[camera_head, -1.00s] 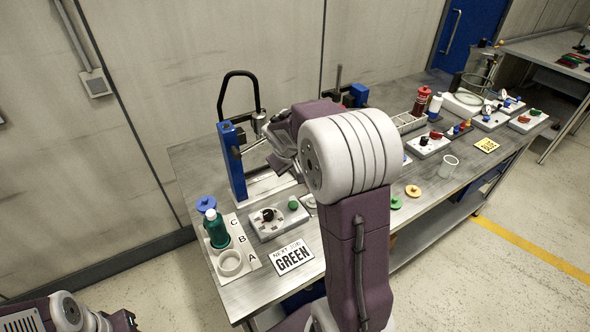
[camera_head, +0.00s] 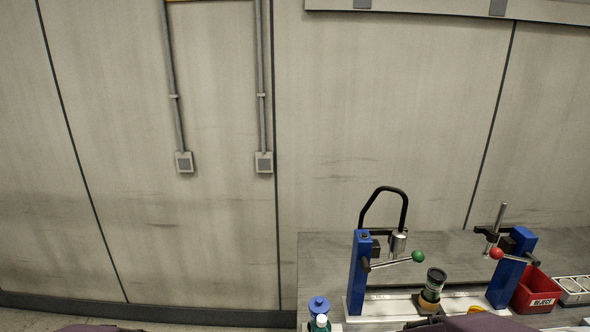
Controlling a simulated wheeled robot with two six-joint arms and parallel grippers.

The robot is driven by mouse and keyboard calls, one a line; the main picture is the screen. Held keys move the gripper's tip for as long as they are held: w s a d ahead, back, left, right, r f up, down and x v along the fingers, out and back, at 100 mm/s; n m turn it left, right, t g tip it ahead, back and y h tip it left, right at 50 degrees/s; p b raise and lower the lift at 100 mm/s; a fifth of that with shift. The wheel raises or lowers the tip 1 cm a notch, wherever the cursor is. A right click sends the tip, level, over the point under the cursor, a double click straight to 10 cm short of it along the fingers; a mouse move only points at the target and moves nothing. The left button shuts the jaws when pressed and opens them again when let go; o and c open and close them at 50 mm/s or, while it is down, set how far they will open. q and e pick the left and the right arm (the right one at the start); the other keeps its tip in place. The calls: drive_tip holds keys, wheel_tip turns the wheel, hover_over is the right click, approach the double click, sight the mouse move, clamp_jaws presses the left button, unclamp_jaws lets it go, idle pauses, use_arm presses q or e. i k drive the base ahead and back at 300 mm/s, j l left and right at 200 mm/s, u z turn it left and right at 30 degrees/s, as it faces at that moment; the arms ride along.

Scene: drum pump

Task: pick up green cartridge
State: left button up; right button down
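A green cartridge with a white cap (camera_head: 320,324) shows only its upper part at the bottom edge, left end of the bench, just in front of a blue knobbed lid (camera_head: 318,304). A dark cylinder with a green band (camera_head: 434,284) stands slightly tilted between the two blue posts of the press frame; its lower part looks yellowish. I cannot tell whether it is a cartridge too. Neither of my grippers is in view; only purple parts of my arms show along the bottom edge.
The frame has a left blue post (camera_head: 361,270) with a green-knobbed lever (camera_head: 418,256) and black hose, and a right post (camera_head: 512,266) with a red-knobbed lever (camera_head: 496,253). A red reject bin (camera_head: 537,292) stands at right. The bench top behind (camera_head: 330,255) is clear.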

sight(436, 278)
drive_tip(key=z, duration=1.25)
